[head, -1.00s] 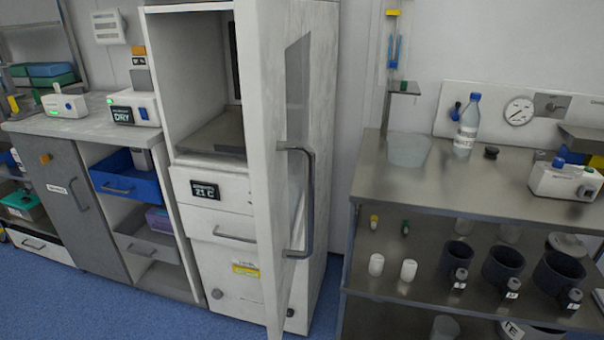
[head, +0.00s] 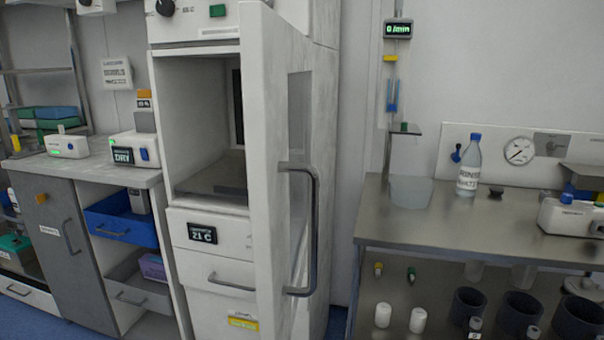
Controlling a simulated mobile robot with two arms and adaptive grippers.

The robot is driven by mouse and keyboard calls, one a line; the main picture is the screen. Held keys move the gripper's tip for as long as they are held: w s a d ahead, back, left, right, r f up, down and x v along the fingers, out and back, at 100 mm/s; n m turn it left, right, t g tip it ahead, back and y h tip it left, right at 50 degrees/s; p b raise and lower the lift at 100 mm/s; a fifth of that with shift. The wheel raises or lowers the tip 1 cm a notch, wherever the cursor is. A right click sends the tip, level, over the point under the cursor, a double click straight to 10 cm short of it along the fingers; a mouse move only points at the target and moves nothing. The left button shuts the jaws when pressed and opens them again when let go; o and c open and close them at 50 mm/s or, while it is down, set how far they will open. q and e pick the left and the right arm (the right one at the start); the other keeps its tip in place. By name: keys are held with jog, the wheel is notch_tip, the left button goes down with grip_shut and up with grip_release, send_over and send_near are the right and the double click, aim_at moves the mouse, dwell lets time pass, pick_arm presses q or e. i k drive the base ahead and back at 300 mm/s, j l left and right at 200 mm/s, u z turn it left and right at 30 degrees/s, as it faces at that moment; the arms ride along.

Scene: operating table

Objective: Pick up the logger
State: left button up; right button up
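I cannot tell which thing is the logger; no label reading "logger" is legible. A small white device with a green light (head: 67,146) sits on the left bench. A white box with a display reading DRY (head: 122,155) stands to its right on the same bench. Another white device with a blue knob (head: 572,217) is on the steel bench at the right. Neither of my grippers is in view.
A tall white cabinet (head: 210,258) stands in the middle, its door (head: 262,170) swung open towards me. The steel bench (head: 430,220) holds a clear tub (head: 410,191) and a wash bottle (head: 469,168). Dark cups (head: 518,312) stand below. A blue drawer (head: 122,222) is pulled out.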

aim_at(55, 145)
jog(key=u, duration=1.25)
